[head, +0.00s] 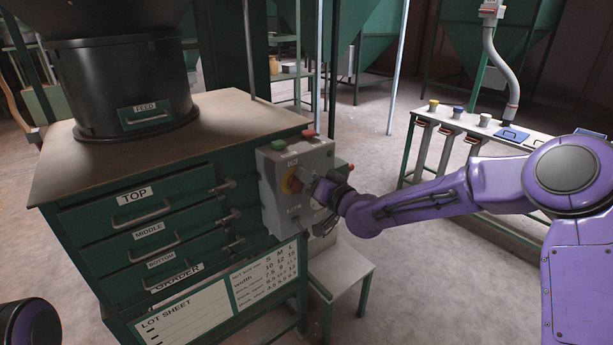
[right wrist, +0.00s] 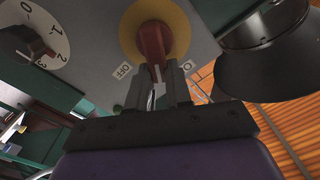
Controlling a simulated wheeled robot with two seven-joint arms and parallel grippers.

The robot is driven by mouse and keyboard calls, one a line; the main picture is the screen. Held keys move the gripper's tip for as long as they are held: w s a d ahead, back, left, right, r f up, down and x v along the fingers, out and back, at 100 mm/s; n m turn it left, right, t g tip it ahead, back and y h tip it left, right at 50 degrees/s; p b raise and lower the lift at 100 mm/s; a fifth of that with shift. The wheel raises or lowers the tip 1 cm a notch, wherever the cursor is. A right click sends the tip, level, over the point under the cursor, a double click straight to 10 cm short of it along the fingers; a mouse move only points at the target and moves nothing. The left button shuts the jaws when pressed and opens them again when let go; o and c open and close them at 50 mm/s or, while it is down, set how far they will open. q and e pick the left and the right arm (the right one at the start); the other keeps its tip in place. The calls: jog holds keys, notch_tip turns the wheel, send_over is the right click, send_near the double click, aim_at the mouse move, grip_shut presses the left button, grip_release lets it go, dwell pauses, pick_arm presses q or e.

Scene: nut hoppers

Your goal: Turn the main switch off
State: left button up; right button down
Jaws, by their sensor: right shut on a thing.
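The main switch, a red handle on a yellow disc (head: 291,184), is on the front of a grey control box (head: 272,205) at the right end of the green cabinet. My right gripper (head: 316,187) is at it, partly covering it. In the right wrist view, the red handle (right wrist: 152,40) sits between the fingertips (right wrist: 161,82), which are shut on its lower end. The handle points roughly down the picture, between an OFF label on the left and another label, hard to read, on the right. My left gripper is out of view; only part of my left arm shows.
A numbered dial (right wrist: 35,35) is beside the switch. Green (head: 278,145) and red (head: 309,134) buttons top the box. The cabinet has labelled drawers (head: 140,215) and a black feed hopper (head: 120,85). A small stool (head: 342,272) stands below; a bench (head: 465,128) is at right.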

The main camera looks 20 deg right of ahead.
jog(key=shift+w+d+f+m+b, duration=0.15)
jog(key=shift+f+m+b, duration=0.45)
jog(key=shift+m, duration=1.25)
jog(key=shift+s+d+f+m+b, duration=0.15)
jog(key=shift+f+m+b, duration=0.45)
jog(key=shift+m, duration=1.2)
jog(key=shift+w+d+f+m+b, duration=0.2)
jog(key=shift+f+m+b, duration=0.4)
jog(key=shift+m, duration=1.25)
jog(key=shift+r+m, duration=0.15)
jog(key=shift+m, duration=0.15)
jog(key=c, duration=1)
grip_release()
jog(key=shift+r, duration=0.1)
jog(key=shift+c, duration=0.2)
jog(key=shift+r, duration=0.1)
jog(key=shift+s+d, duration=0.1)
